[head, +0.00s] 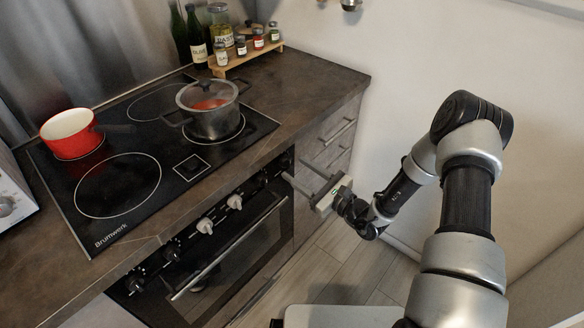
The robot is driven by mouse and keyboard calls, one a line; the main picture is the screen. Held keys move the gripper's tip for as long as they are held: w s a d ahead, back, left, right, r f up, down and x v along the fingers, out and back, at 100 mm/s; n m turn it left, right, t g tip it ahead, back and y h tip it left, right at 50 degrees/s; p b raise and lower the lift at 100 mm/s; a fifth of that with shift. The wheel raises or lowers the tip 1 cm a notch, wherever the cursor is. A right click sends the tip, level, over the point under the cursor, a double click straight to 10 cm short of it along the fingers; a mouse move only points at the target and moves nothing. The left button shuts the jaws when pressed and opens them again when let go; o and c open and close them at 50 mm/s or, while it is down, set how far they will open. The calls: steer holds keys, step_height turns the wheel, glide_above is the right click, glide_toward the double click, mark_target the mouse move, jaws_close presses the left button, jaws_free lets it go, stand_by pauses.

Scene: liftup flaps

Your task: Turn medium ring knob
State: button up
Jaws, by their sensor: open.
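The oven's front panel carries a row of knobs below the cooktop's front edge. Two light knobs, one (204,226) and another (235,202), sit mid-row. Dark knobs stand at the left, one (171,254) and another (136,285), and more dark shapes show at the right end near my gripper. I cannot tell which knob belongs to the medium ring. My gripper (293,169) is open and empty, its two fingers pointing left toward the right end of the panel. Whether the fingers touch a knob cannot be told.
The black cooktop (185,190) bears a red pan (68,131) and a steel pot (211,120) with a glass lid. Bottles and jars stand behind. The oven handle (228,248) juts out below the knobs. Drawers (330,150) with bar handles lie behind my gripper.

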mark_target(290, 165)
steer(key=shift+x, duration=1.55)
steer(key=c, duration=1)
steer(key=shift+c, duration=0.2)
